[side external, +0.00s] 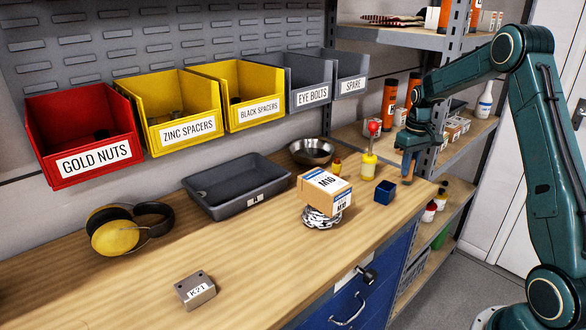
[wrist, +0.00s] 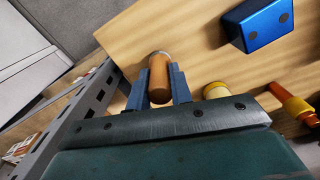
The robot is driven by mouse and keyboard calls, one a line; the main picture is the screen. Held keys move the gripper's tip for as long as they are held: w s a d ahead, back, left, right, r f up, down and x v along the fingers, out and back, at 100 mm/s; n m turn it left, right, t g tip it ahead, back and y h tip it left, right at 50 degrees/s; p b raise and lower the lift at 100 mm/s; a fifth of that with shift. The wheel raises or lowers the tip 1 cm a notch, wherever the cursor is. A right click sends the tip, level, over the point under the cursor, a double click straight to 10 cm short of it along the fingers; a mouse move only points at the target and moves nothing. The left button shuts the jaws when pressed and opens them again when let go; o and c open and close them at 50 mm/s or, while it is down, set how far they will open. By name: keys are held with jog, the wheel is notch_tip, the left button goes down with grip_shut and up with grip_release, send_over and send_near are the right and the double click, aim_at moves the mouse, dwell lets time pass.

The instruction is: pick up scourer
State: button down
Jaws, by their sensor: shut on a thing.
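A silver, coiled-looking thing (side external: 322,217), apparently the scourer, sits on the bench under a cardboard box (side external: 325,188) labelled M10; the box hides its top. My gripper (side external: 408,158) is at the right end of the bench, well to the right of the scourer. It is shut on a brown wooden handle (wrist: 159,76) with a metal end, which stands between the two fingers (wrist: 158,88) in the wrist view. The handle also shows below my gripper in the side view (side external: 407,172). I cannot tell whether it touches the bench. The scourer is not seen in the wrist view.
A metal bowl (side external: 312,151), grey tray (side external: 235,188), ear defenders (side external: 118,232) and K21 block (side external: 195,290) are farther left. The bench front is mostly clear.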

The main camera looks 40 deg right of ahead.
notch_tip(320, 180, up, 20)
jog(key=shift+f, duration=0.15)
dwell(0.5)
dwell(0.5)
